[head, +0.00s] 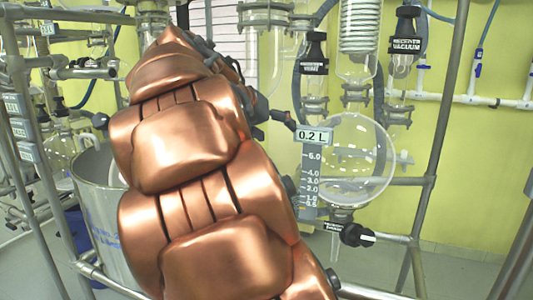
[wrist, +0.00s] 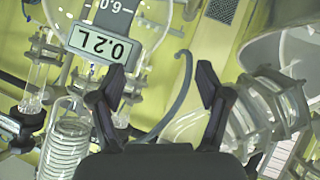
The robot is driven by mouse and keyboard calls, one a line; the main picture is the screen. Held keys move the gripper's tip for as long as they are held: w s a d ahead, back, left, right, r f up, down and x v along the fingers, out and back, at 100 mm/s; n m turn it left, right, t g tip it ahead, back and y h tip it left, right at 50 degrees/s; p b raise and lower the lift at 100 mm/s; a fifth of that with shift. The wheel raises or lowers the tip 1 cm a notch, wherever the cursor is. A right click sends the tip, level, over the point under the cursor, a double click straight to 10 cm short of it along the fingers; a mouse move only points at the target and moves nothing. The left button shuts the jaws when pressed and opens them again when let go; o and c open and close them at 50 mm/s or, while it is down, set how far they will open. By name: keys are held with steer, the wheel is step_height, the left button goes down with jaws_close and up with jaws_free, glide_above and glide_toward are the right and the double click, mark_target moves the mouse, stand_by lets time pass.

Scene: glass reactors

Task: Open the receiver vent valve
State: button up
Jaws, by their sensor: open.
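The receiver vent valve (head: 314,47) is a black body with a white-lettered label on a glass stem, upper middle of the head view. Its exact handle position is too small to read. My gripper (wrist: 160,80) is open in the wrist view, with two dark fingers spread and nothing between their tips. In the head view my copper arm hides most of the gripper; a dark part shows at the arm's right edge, below and left of the valve, apart from it. I cannot tell for certain which part of the wrist view is the vent valve.
A round glass receiver flask (head: 348,160) hangs below, with a 0.2 L level scale (head: 312,170) before it and a black drain valve (head: 352,234) underneath. The receiver vacuum valve (head: 405,45) and coiled condenser (head: 360,28) stand right of the vent. A metal post (head: 436,150) stands further right.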

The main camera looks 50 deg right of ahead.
steer(key=a+f+n+y, duration=0.1)
steer(key=a+f, duration=0.2)
steer(key=f, duration=0.2)
steer(key=shift+s+a+n+y, duration=0.3)
steer(key=shift+s, duration=0.1)
